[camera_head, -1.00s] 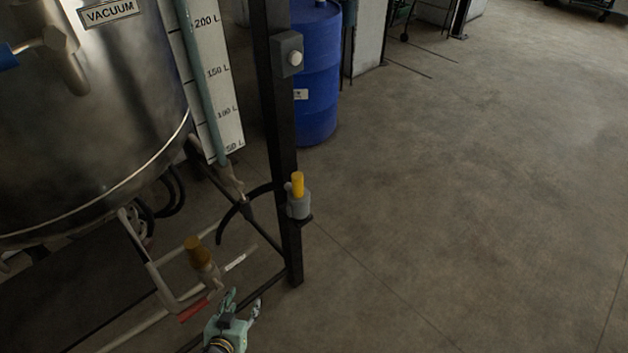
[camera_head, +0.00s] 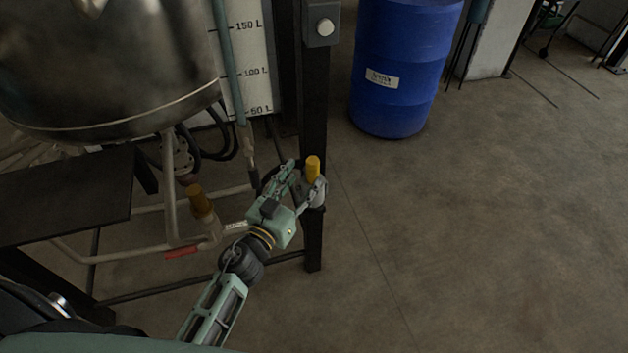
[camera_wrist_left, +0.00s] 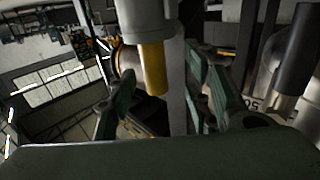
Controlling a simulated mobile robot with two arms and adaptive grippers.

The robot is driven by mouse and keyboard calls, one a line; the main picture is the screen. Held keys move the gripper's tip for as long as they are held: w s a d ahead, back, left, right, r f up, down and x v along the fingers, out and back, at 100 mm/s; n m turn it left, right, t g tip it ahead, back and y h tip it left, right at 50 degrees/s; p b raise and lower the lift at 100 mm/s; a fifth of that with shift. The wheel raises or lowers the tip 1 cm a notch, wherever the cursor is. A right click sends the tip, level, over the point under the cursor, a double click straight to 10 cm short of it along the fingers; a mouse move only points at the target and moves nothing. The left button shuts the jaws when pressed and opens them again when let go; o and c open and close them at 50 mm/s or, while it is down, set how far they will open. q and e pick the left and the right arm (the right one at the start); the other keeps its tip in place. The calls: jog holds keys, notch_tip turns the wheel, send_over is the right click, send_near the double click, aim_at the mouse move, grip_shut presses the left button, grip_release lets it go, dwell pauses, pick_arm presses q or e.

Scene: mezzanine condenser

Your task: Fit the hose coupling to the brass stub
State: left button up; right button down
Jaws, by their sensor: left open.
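A yellow cylindrical piece (camera_head: 313,168) stands upright in a grey cup-like holder (camera_head: 318,196) on the dark post; I take it for the hose coupling, but cannot be sure. My left gripper (camera_head: 305,177) is open, its fingers on either side of the yellow piece and holder, without a visible grip. In the left wrist view, the yellow piece (camera_wrist_left: 153,68) and grey holder (camera_wrist_left: 141,22) appear inverted between the spread fingers (camera_wrist_left: 158,85). The brass stub (camera_head: 198,201) points upward from the pipework below the steel tank, left of my gripper. My right gripper is not in view.
The dark post (camera_head: 314,105) carries a grey button box (camera_head: 321,25). A red-handled valve lever (camera_head: 181,252) is below the stub. The steel tank (camera_head: 110,85) and a dark platform (camera_head: 65,198) fill the left. A blue drum (camera_head: 402,70) stands behind; floor at right is clear.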

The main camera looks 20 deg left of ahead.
aim_at(310, 174)
pick_arm(q)
jog(key=w, duration=0.1)
jog(key=w+d, duration=0.1)
jog(key=w, duration=0.1)
jog(key=shift+w+d+r, duration=0.15)
jog(key=shift+w+d, duration=0.15)
jog(key=shift+w, duration=0.45)
grip_shut()
